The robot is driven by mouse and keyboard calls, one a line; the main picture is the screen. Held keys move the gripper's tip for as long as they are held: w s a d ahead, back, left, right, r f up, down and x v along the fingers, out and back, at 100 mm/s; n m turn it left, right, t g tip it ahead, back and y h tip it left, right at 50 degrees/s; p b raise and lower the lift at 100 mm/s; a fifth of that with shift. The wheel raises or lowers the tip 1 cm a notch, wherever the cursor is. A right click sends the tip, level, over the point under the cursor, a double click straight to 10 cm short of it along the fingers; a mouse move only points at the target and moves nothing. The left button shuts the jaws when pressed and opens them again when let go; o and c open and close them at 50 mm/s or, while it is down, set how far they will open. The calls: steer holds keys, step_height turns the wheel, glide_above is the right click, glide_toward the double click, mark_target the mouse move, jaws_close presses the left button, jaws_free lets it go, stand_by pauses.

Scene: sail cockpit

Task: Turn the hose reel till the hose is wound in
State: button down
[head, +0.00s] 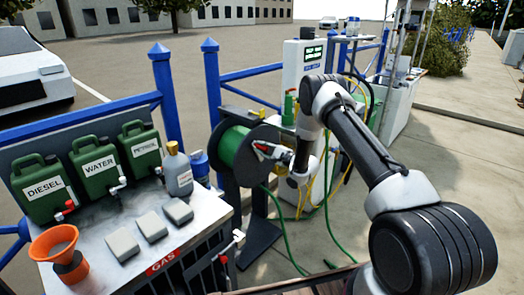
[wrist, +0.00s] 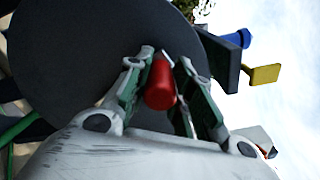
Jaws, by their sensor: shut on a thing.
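The hose reel (head: 237,147) is a dark drum with green hose on it, mounted on a dark stand beside the blue railing. My gripper (head: 268,153) is at the reel's right face. In the wrist view the dark disc of the reel (wrist: 85,60) fills the upper left, and my gripper (wrist: 160,85) is shut on the red crank handle (wrist: 161,84). The green hose (head: 283,225) runs from the reel down to the ground on the right. My arm hides part of the reel's right side.
A bench (head: 95,232) with green jerrycans (head: 98,165), a grey bottle (head: 178,172) and an orange funnel (head: 55,243) stands at the left. A white dispenser (head: 303,58) stands behind my arm. Blue railings (head: 163,95) run behind the reel. Open paving lies at the right.

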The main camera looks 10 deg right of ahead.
steer(key=shift+d+f, duration=0.1)
steer(key=c, duration=1.2)
jaws_free()
steer(key=v, duration=1.2)
